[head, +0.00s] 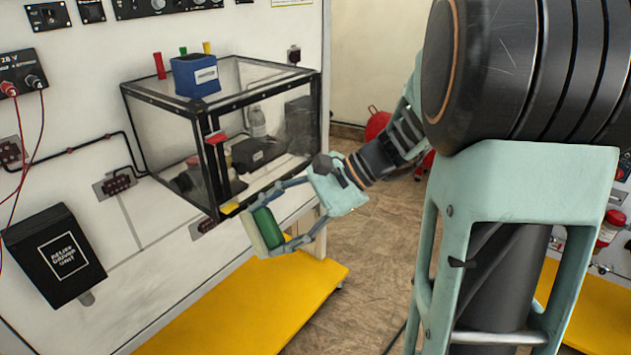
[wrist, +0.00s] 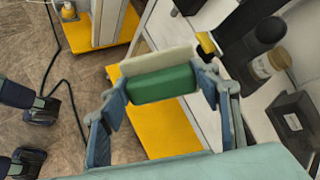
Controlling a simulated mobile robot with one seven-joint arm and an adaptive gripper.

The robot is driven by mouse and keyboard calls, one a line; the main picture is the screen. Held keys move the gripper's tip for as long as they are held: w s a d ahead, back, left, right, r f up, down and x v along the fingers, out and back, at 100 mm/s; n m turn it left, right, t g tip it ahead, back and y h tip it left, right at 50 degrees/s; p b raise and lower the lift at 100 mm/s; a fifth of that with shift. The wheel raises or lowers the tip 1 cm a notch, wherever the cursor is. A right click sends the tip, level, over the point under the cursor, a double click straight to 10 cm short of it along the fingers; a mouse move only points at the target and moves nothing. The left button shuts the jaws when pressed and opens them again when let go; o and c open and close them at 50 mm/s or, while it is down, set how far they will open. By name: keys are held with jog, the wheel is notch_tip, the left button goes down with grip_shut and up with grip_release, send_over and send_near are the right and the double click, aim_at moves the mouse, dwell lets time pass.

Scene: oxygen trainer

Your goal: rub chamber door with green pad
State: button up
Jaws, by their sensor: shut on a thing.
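The green pad (head: 268,228) has a green body and a cream face. It also shows in the wrist view (wrist: 162,85), between my fingers. My gripper (head: 262,230) is shut on the pad and holds it in the air, below and in front of the chamber's lower front corner. The chamber (head: 160,112) is a clear box with a black frame, fixed to the white panel. Its clear front side (head: 270,120) faces my arm, and a red part (head: 216,137) sits at the near corner post. In the head view the pad appears apart from the chamber.
A blue box (head: 195,76) and several coloured pegs stand on the chamber top. A black relief unit (head: 55,255) hangs at lower left. Red cables (head: 42,130) hang from the panel. A yellow platform (head: 245,305) lies below.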

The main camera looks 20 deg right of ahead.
jog(key=w+d+r+m+t+b, duration=0.5)
jog(key=d+r+m+t, duration=0.35)
jog(key=t, duration=0.35)
jog(key=shift+x, duration=2.5)
jog(key=shift+w+a+f, duration=0.1)
jog(key=shift+w+a, duration=0.25)
jog(key=shift+w, duration=0.5)
jog(key=shift+w+d, duration=0.1)
jog(key=shift+w+d+b, duration=0.35)
jog(key=shift+w+d, duration=0.7)
jog(key=shift+d, duration=0.4)
jog(key=shift+w+d+b, duration=0.4)
jog(key=shift+w+d, duration=0.65)
jog(key=shift+d, duration=0.4)
jog(key=shift+w+d+b, duration=0.35)
jog(key=shift+w+d, duration=0.75)
jog(key=shift+d, duration=0.35)
